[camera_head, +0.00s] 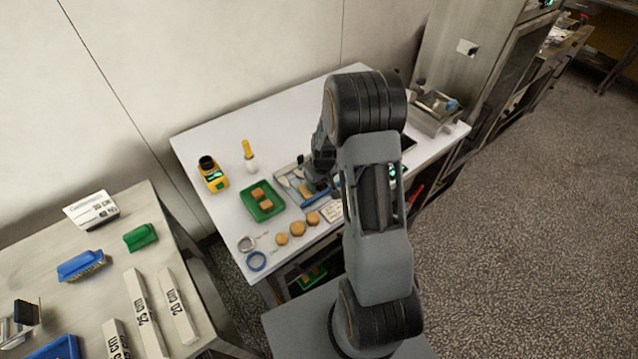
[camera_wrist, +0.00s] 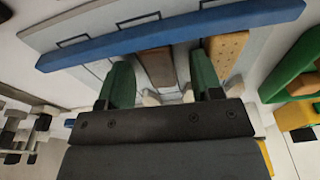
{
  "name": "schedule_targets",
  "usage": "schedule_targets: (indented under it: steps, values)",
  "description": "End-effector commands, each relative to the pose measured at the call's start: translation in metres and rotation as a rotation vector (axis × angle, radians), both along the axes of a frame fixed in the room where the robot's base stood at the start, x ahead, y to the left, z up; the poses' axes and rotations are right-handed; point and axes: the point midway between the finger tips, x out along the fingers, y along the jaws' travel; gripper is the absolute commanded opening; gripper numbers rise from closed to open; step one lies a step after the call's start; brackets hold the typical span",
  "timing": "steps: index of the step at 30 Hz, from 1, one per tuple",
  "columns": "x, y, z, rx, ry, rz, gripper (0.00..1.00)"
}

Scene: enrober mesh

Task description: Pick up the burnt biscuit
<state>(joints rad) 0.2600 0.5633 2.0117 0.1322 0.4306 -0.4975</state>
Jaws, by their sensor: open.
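A dark brown, bar-shaped biscuit (camera_wrist: 157,66), the darkest in view, lies on the pale mesh or tray (camera_wrist: 60,37) in the wrist view. My gripper (camera_wrist: 161,80) is open, with one green finger on each side of this biscuit. Gaps show between the fingers and the biscuit, and its near end is hidden by small pale parts. A lighter tan biscuit (camera_wrist: 226,52) lies just right of the right finger. A blue bar (camera_wrist: 170,33) crosses beyond both biscuits. In the head view my gripper (camera_head: 318,177) is low over the tray, and the dark biscuit cannot be made out.
A green tray (camera_head: 247,204) with tan biscuits stands left of my gripper, and its rim (camera_wrist: 298,62) shows at right in the wrist view. Several round biscuits (camera_head: 298,229) line the front edge. A yellow device (camera_head: 213,176) and yellow-handled tool (camera_head: 248,153) stand at the back left.

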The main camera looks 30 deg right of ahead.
Motion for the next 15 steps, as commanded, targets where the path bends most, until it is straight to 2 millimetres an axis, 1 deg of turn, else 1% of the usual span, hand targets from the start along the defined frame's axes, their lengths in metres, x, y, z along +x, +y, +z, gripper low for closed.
schedule_targets:
  steps: [4,15]
  values:
    - [0.0001,0.0000,0.0001,0.000,0.000,0.000,0.60]
    - [0.0000,0.0000,0.0004,0.000,0.000,0.000,0.24]
